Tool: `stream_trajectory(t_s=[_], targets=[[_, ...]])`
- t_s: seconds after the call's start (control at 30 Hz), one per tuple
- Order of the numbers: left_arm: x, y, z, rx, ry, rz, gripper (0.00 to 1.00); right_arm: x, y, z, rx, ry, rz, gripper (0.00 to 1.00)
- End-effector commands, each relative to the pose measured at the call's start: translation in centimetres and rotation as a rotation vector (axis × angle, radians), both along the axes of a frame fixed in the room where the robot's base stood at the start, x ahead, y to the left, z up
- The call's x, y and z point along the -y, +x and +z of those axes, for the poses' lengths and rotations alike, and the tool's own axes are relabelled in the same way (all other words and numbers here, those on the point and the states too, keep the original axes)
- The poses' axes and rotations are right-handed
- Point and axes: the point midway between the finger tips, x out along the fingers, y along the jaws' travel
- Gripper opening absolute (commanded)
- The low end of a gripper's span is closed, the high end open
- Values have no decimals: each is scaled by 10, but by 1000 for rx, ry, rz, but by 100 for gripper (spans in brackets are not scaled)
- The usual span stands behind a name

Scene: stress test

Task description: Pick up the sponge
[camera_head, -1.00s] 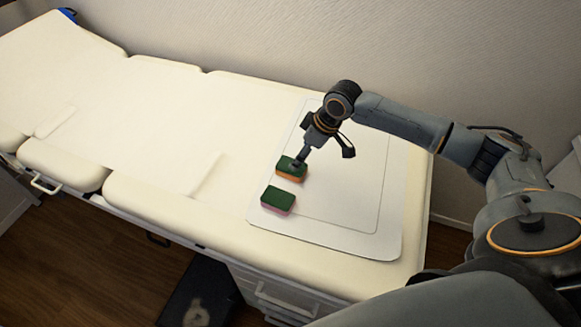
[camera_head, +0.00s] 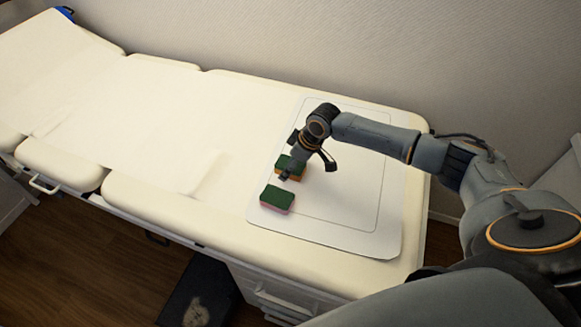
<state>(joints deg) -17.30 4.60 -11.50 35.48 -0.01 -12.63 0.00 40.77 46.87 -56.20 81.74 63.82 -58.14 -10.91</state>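Two sponges lie on a white mat (camera_head: 345,238) at the right end of the padded table. The farther sponge (camera_head: 282,161) has a green top and an orange body. The nearer sponge (camera_head: 278,199) has a green top and a pink body. My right gripper (camera_head: 308,170) is open above the mat, with its fingers spread. One finger covers part of the orange sponge, and the other is to the right of it. I cannot tell if the finger touches the sponge. No sponge is held between the fingers. My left gripper is not in view.
Drawers (camera_head: 285,300) are below the front edge, and a dark object (camera_head: 200,292) lies on the wooden floor.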

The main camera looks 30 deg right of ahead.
Motion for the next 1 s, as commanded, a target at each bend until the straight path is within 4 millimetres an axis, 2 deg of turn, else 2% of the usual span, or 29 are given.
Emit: stream_trajectory(t_s=[0.03, 0.13, 0.47, 0.63, 0.83, 1.0], targets=[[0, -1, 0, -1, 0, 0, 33, 0, 0, 0, 0, 0, 0, 59], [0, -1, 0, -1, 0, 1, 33, 0, 0, 0, 0, 0, 0, 42], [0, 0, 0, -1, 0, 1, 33, 0, 0, 0, 0, 0, 0, 42], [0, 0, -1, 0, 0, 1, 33, 0, 0, 7, 2, 1, 0, 42], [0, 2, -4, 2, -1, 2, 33, 0, 1, 33, 6, 1, 1, 42], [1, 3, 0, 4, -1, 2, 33, -18, -21, 65, 4, 0, 6, 42]])
